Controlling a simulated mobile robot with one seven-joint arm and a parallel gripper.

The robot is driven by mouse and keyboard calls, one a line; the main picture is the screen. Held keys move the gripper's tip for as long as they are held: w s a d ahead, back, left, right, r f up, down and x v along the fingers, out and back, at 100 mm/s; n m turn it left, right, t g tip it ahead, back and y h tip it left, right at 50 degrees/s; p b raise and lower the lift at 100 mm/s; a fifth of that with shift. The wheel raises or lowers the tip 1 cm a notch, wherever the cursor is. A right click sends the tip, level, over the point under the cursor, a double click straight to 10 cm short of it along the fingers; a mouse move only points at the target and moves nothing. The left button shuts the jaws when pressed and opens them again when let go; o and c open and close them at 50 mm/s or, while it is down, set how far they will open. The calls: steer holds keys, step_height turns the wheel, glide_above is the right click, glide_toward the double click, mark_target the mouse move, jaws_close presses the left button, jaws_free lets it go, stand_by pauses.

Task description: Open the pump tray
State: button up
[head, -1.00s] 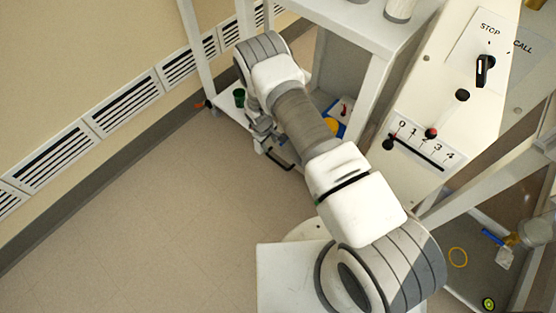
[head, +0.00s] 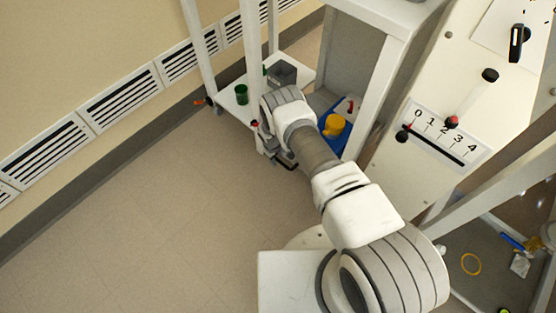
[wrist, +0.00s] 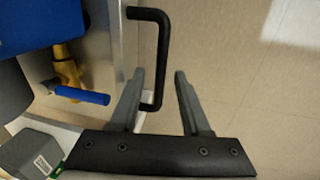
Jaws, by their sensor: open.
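A black bar handle (wrist: 154,50) stands out from the pale front of what looks like the pump tray (wrist: 104,55), at the left of the wrist view. My gripper (wrist: 160,73) is open, and the handle's lower part shows between its fingers, close to the left finger. I cannot tell whether they touch. In the head view the handle (head: 287,163) is small and low beside the shelf unit, partly hidden by my wrist. Behind the front are a brass valve (wrist: 66,70) with a blue lever (wrist: 82,95) and a blue object (wrist: 45,22).
A green cup (head: 241,94) and a grey bin (head: 283,73) stand on the low white shelf. A yellow object (head: 334,125) is by the blue one. A sloped panel (head: 455,95) with a lever scale stands at right. The floor (head: 150,215) at left is clear.

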steer(key=shift+f, duration=0.1)
jaws_close()
stand_by(1.4)
